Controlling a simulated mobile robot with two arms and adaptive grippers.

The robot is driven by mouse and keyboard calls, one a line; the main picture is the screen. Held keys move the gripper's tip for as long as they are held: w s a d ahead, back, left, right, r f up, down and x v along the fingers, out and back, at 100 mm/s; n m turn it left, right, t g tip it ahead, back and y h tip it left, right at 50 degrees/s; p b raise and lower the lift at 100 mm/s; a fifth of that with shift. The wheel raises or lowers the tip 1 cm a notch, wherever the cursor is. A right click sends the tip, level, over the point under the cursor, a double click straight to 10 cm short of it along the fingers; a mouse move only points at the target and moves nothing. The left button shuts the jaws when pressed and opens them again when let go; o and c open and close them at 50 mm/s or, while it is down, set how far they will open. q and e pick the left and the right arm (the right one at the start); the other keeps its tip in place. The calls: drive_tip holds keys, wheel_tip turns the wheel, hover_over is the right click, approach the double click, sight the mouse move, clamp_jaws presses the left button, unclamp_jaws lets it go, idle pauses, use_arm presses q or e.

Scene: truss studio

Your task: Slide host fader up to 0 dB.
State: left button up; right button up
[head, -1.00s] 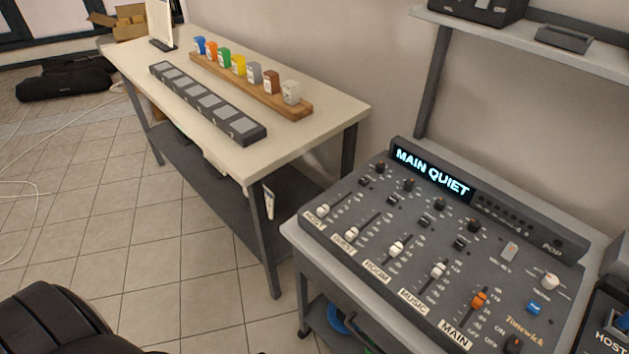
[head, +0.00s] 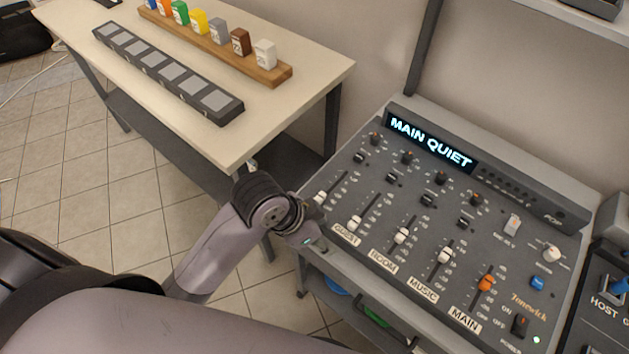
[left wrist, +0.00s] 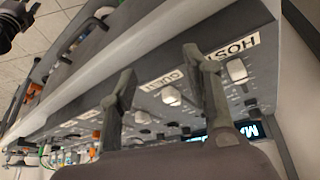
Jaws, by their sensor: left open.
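The mixer (head: 540,255) has a row of faders along its near side. The white host fader cap (head: 320,198) is at the row's left end, low in its slot; it also shows in the left wrist view (left wrist: 237,70) beside the HOST label (left wrist: 232,47). In the head view my arm hides that label. My left gripper (head: 316,241) is at the mixer's near left edge, close to the host fader. In the left wrist view its two fingers (left wrist: 160,65) are apart and empty, with the guest cap (left wrist: 171,95) showing between them. My right gripper is out of view.
The guest (head: 354,223), room (head: 401,236) and music (head: 445,255) faders and the orange main fader (head: 486,284) stand to the right. The display (head: 431,141) reads "MAIN QUIET". A pale table (head: 300,85) with colored blocks stands at the left.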

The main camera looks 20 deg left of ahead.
use_arm(q)
drive_tip(key=w+d+r+m, duration=0.1)
drive_tip(key=r+m, duration=0.1)
drive_tip(key=w+d+r+m, duration=0.1)
drive_tip(key=d+m, duration=0.1)
drive_tip(key=shift+w+d+r+g, duration=0.3)
drive_tip(key=shift+w+r, duration=0.05)
wheel_tip(320, 180, up, 3)
drive_tip(key=w+m+g, duration=0.1)
drive_tip(key=w+m, duration=0.1)
drive_tip(key=m, duration=0.1)
drive_tip(key=m+g+y, duration=0.2)
drive_tip(key=m+y, duration=0.2)
drive_tip(key=m, duration=0.2)
approach(319, 195)
wheel_tip(319, 195, down, 9)
drive_tip(key=shift+s+a+p, duration=0.1)
drive_tip(key=shift+s+p, duration=0.05)
drive_tip(key=shift+p, duration=0.55)
clamp_jaws()
